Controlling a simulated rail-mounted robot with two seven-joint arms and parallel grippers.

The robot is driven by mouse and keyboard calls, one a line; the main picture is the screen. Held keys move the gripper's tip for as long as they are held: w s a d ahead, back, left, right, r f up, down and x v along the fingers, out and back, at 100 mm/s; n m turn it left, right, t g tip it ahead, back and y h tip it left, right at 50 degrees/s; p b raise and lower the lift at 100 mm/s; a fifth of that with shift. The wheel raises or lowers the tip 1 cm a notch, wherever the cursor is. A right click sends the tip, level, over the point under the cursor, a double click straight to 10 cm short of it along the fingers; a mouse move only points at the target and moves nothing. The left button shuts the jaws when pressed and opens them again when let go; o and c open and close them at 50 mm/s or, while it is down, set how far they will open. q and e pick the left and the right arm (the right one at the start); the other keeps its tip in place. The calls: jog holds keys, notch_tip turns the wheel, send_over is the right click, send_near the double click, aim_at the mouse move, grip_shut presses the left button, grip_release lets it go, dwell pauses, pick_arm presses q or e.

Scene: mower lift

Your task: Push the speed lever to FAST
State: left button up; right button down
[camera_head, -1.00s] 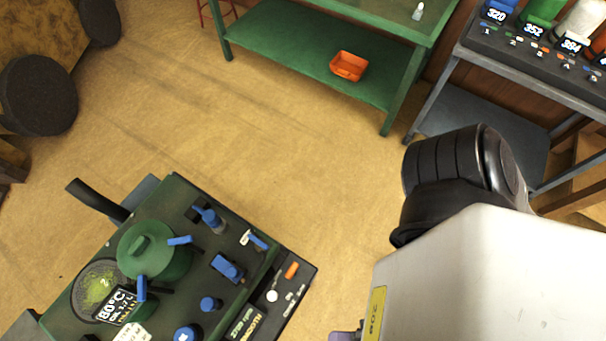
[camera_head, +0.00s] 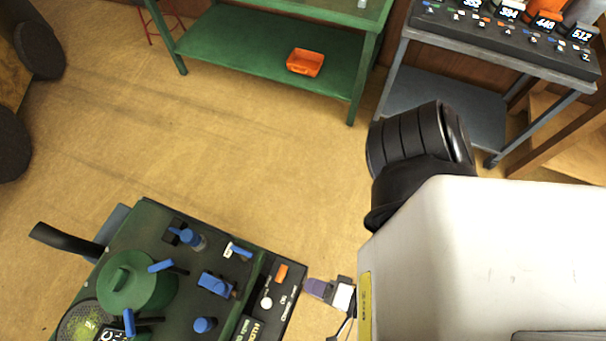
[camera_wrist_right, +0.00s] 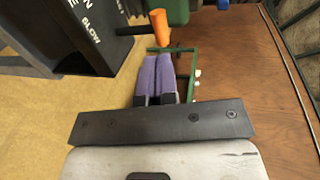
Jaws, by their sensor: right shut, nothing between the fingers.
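The orange speed lever (camera_head: 281,272) stands on the black panel (camera_head: 271,307) at the right edge of the green machine (camera_head: 156,228). It also shows in the right wrist view as an orange knob (camera_wrist_right: 158,27) beside panel lettering that seems to read SLOW. My right gripper (camera_head: 312,287), with purple fingers, is just right of the panel in the head view. In the right wrist view its shut, empty fingertips (camera_wrist_right: 160,58) point toward the orange knob, with a small gap appearing between them. My left gripper is not in view.
Several blue controls, including a blue knob (camera_head: 205,325), and a green cap (camera_head: 125,285) stand on the machine. A green bench (camera_head: 270,56) with an orange bin (camera_head: 305,62) and a grey cart (camera_head: 445,105) stand beyond. The floor between is clear.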

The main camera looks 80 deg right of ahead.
aim_at(283, 275)
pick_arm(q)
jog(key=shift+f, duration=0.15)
pick_arm(e)
jog(key=shift+x, duration=2.9)
